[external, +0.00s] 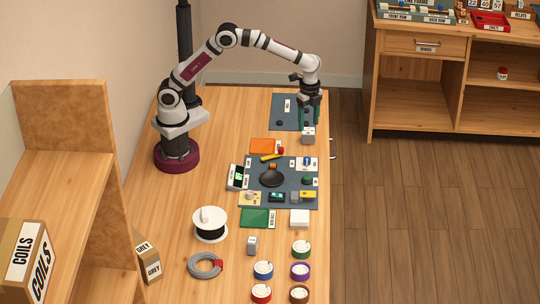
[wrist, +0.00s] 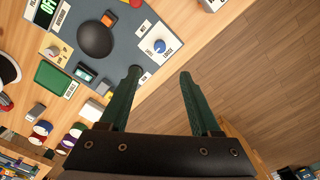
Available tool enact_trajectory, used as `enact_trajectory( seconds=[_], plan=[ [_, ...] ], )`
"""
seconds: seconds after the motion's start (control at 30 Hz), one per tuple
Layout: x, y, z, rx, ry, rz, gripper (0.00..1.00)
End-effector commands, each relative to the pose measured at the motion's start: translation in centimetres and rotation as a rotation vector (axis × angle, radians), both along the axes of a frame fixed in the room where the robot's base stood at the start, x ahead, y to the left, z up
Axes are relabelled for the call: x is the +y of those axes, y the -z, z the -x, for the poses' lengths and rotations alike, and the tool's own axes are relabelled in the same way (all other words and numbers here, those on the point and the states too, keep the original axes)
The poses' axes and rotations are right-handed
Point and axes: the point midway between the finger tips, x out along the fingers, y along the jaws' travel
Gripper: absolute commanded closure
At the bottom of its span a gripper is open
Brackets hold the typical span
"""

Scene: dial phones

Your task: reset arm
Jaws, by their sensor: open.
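My arm (external: 230,38) rises from its maroon base (external: 176,155) on the table and arches over to the right. My gripper (external: 309,120) points down near the table's right edge, by the far blue-grey mat (external: 284,112). In the wrist view my gripper (wrist: 160,74) has its two green fingers apart, with nothing between them but table edge and floor. A small grey labelled block (external: 308,135) shows just below the fingers in the external view; I cannot tell the gap between them.
A spool (external: 210,224), a cable coil (external: 205,266) and several coloured round reels stand nearer. A wooden shelf (external: 62,130) stands left, a cabinet (external: 415,100) right.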

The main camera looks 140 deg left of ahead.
Motion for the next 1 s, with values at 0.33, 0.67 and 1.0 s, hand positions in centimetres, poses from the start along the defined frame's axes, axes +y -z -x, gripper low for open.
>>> enact_trajectory(
  seconds=[0.33, 0.67, 1.0],
  plan=[
    [0.0, -0.8, 0.0, 0.001, 0.000, 0.001, 0.36],
    [-6.1, -4.0, 0.0, 0.013, 0.060, -0.017, 0.36],
    [-28.1, -7.2, 16.4, 0.049, 0.329, -0.129, 0.36]
  ],
)
